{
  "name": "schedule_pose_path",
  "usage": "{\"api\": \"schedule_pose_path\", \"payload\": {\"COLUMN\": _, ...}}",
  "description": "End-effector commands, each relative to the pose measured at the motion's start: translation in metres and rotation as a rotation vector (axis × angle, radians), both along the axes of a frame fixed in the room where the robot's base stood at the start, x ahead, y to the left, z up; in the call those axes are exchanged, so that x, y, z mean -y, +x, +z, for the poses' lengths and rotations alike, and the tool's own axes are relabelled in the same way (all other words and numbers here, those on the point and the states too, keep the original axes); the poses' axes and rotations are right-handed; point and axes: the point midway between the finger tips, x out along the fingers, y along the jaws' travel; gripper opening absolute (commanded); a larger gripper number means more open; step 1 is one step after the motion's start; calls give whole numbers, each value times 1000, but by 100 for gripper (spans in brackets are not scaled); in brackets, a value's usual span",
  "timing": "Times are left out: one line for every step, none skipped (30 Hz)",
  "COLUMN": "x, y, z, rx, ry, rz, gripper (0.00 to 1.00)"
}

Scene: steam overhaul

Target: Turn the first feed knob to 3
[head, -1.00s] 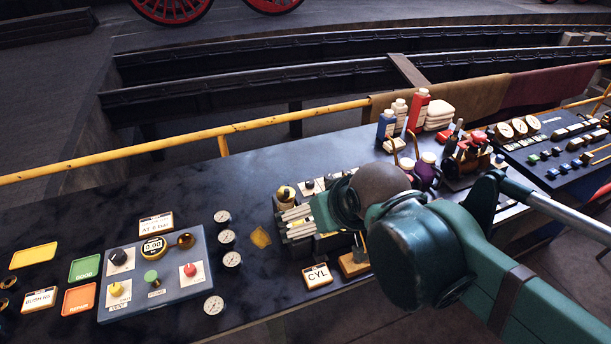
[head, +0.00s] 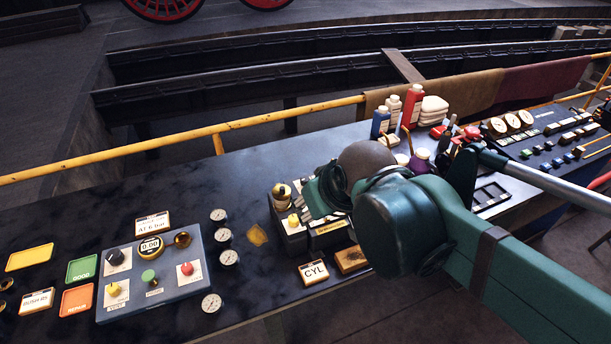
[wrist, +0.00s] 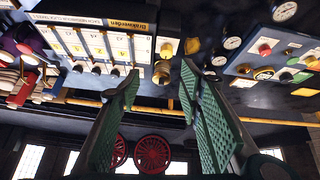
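The row of dark feed knobs (wrist: 96,70) shows in the wrist view, along one edge of a panel with pale numbered strips (wrist: 95,45). I cannot tell which knob is the first, and their settings are too small to read. My gripper (wrist: 160,70) is open and empty, with its green fingers apart. A brass fitting (wrist: 161,72) shows beyond the gap between the fingertips, apart from them. In the head view my gripper (head: 312,198) is above the panel and hides most of it. The brass fitting (head: 282,195) and a yellow knob (head: 293,220) show at its left.
A blue-grey control box (head: 155,270) with coloured knobs stands to the left, and several round gauges (head: 223,236) lie between it and the panel. Bottles (head: 412,105) stand behind my arm. A CYL card (head: 313,271) lies in front. The yellow rail (head: 190,137) runs behind the bench.

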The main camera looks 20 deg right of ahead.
Motion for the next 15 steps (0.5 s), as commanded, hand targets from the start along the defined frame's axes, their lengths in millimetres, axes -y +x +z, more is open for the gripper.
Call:
{"api": "schedule_pose_path", "payload": {"x": 1, "y": 6, "z": 6, "rx": -9, "ry": -14, "rz": 19, "gripper": 35}}
{"api": "schedule_pose_path", "payload": {"x": 2, "y": 9, "z": 7, "rx": -15, "ry": -24, "rz": 33, "gripper": 35}}
{"api": "schedule_pose_path", "payload": {"x": 2, "y": 13, "z": 9, "rx": -24, "ry": -38, "rz": 54, "gripper": 35}}
{"api": "schedule_pose_path", "payload": {"x": 3, "y": 16, "z": 10, "rx": -31, "ry": -49, "rz": 70, "gripper": 35}}
{"api": "schedule_pose_path", "payload": {"x": 4, "y": 19, "z": 12, "rx": -37, "ry": -58, "rz": 85, "gripper": 35}}
{"api": "schedule_pose_path", "payload": {"x": 4, "y": 23, "z": 14, "rx": -47, "ry": -72, "rz": 106, "gripper": 35}}
{"api": "schedule_pose_path", "payload": {"x": 5, "y": 27, "z": 15, "rx": -54, "ry": -83, "rz": 122, "gripper": 35}}
{"api": "schedule_pose_path", "payload": {"x": 6, "y": 29, "z": 16, "rx": -61, "ry": -92, "rz": 138, "gripper": 35}}
{"api": "schedule_pose_path", "payload": {"x": 7, "y": 34, "z": 17, "rx": -70, "ry": -106, "rz": 160, "gripper": 35}}
{"api": "schedule_pose_path", "payload": {"x": 8, "y": 37, "z": 18, "rx": -76, "ry": -115, "rz": 176, "gripper": 35}}
{"api": "schedule_pose_path", "payload": {"x": 8, "y": 40, "z": 19, "rx": -84, "ry": -125, "rz": 192, "gripper": 35}}
{"api": "schedule_pose_path", "payload": {"x": 9, "y": 44, "z": 20, "rx": -93, "ry": -137, "rz": 214, "gripper": 35}}
{"api": "schedule_pose_path", "payload": {"x": 10, "y": 48, "z": 21, "rx": -100, "ry": -146, "rz": 230, "gripper": 35}}
{"api": "schedule_pose_path", "payload": {"x": 11, "y": 51, "z": 22, "rx": -106, "ry": -156, "rz": 247, "gripper": 35}}
{"api": "schedule_pose_path", "payload": {"x": 12, "y": 55, "z": 23, "rx": -115, "ry": -168, "rz": 269, "gripper": 35}}
